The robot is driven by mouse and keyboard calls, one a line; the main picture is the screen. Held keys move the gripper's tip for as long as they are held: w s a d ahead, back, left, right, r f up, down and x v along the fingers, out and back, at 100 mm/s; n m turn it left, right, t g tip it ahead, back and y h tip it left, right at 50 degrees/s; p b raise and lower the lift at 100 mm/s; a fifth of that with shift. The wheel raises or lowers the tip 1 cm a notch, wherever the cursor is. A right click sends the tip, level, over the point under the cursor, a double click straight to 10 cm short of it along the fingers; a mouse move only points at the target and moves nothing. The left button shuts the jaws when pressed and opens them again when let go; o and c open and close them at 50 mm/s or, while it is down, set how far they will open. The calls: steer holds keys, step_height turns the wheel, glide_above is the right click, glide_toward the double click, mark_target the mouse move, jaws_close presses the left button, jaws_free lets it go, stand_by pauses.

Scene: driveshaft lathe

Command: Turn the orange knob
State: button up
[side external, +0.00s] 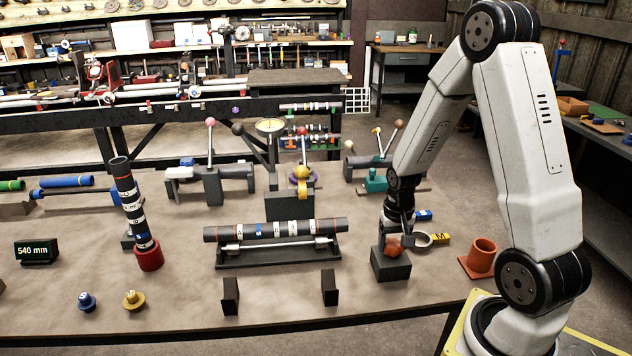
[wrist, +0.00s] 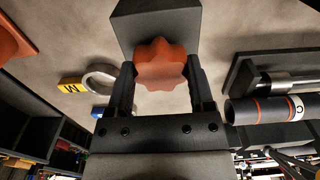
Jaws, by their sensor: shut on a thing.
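The orange knob (side external: 393,248) is a lobed, star-shaped handle on a dark grey block (side external: 390,266) at the right of the bench. In the wrist view the knob (wrist: 161,64) sits between the two fingers, with the block (wrist: 150,22) behind it. My gripper (wrist: 161,78) is shut on the knob, one finger on each side. In the side view my gripper (side external: 397,236) reaches down to the knob from above, and the fingers partly hide it.
A grey ring with a yellow tag (side external: 440,238) lies just right of the knob. An orange cup (side external: 483,254) stands farther right. A striped shaft (side external: 275,230) rests on a dark cradle to the left.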

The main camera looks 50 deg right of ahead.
mark_target(393, 243)
steer(key=n, duration=0.4)
stand_by(0.4)
steer(key=o, duration=1.2)
steer(key=shift+o, duration=0.2)
steer(key=shift+r, duration=0.2)
steer(key=shift+r, duration=3.75)
